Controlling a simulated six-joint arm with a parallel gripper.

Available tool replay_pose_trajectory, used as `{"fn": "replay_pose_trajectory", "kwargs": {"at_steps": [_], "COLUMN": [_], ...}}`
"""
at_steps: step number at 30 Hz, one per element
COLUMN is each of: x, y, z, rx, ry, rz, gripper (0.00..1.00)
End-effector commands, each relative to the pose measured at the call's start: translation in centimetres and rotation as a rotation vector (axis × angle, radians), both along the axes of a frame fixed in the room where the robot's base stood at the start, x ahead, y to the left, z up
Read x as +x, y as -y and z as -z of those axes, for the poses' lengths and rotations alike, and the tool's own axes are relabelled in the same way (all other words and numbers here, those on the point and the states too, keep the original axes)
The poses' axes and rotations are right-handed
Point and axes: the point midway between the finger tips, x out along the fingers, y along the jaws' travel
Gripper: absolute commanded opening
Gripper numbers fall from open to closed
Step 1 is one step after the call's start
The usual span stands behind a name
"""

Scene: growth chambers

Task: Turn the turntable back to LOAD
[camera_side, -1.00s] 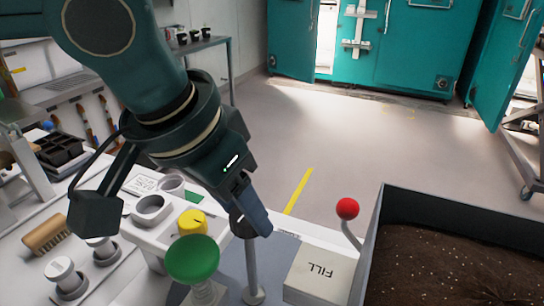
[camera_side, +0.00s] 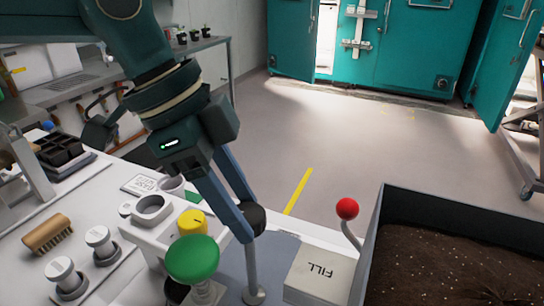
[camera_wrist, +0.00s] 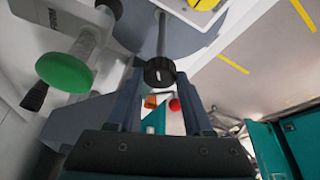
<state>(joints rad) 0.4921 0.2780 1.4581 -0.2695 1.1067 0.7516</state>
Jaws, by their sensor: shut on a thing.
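The turntable (camera_side: 282,246) is a grey disc low in the side view, partly hidden by the green button and my fingers. It also shows at the top of the wrist view (camera_wrist: 190,42). A thin metal post (camera_side: 251,270) stands upright on it, topped by a black round knob (camera_side: 256,219). My gripper (camera_side: 249,221) is shut on this knob, with one finger on each side. In the wrist view the knob (camera_wrist: 160,73) sits between the fingers. No LOAD mark can be read in these frames.
A green mushroom button (camera_side: 193,258) and a yellow dial (camera_side: 192,222) stand close left of the post. A block marked FILL (camera_side: 320,272), a red-balled lever (camera_side: 347,209) and a soil bin (camera_side: 376,225) are at the right. A brush (camera_side: 47,233) lies far left.

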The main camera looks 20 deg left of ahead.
Motion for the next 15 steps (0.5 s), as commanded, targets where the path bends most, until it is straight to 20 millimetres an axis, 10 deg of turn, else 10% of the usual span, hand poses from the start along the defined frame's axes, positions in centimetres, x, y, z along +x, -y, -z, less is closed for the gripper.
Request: {"fn": "replay_pose_trajectory", "kwargs": {"at_steps": [15], "x": [0.59], "y": [0.02], "z": [-0.06], "rx": [-0.004], "ry": [0.005], "rz": [0.491], "gripper": [0.00]}}
